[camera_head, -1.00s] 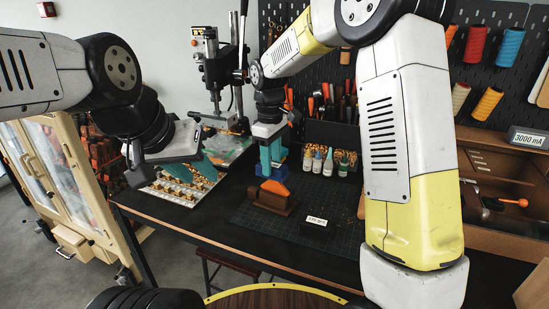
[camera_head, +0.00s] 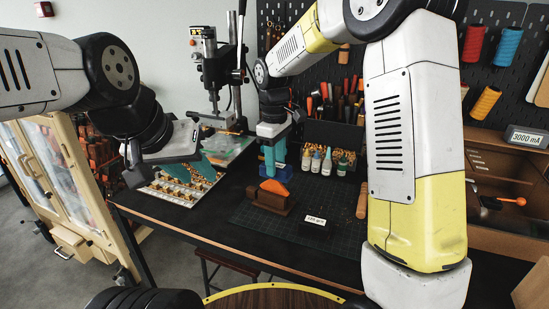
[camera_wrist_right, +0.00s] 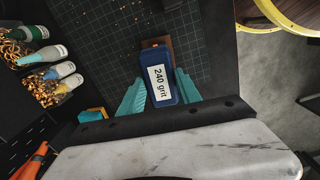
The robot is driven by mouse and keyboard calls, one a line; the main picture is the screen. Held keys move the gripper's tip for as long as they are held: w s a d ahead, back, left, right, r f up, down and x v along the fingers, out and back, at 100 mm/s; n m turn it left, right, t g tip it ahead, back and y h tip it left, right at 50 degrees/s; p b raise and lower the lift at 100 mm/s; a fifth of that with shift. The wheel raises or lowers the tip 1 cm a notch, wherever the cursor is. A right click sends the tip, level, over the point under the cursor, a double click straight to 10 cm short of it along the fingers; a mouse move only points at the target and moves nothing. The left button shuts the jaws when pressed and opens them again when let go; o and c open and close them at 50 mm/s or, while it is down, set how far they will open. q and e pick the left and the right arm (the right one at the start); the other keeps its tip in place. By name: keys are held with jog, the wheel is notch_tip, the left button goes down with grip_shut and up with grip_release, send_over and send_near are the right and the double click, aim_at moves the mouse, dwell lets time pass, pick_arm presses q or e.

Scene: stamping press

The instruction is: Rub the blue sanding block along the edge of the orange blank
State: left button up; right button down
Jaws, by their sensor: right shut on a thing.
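The orange blank (camera_head: 273,186) stands with its curved edge up in a brown holder (camera_head: 268,202) on the dark cutting mat. My right gripper (camera_head: 273,166), with teal fingers, is just behind the blank. It is shut on the blue sanding block, labelled "240 grit", which shows between the fingers in the right wrist view (camera_wrist_right: 161,85).
A small labelled block (camera_head: 315,223) lies right of the holder. Several small bottles (camera_head: 316,162) stand behind on the right. A tray of small parts (camera_head: 180,187) is on the left. A wooden cylinder (camera_head: 362,201) is by my right arm. The front of the mat is clear.

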jog(key=shift+r, duration=2.4)
jog(key=shift+w+a, duration=0.3)
jog(key=shift+a, duration=0.15)
jog(key=shift+s+d, duration=0.1)
jog(key=shift+d, duration=0.05)
jog(key=shift+a, duration=0.2)
jog(key=shift+f, duration=1.7)
jog(key=shift+f, duration=0.9)
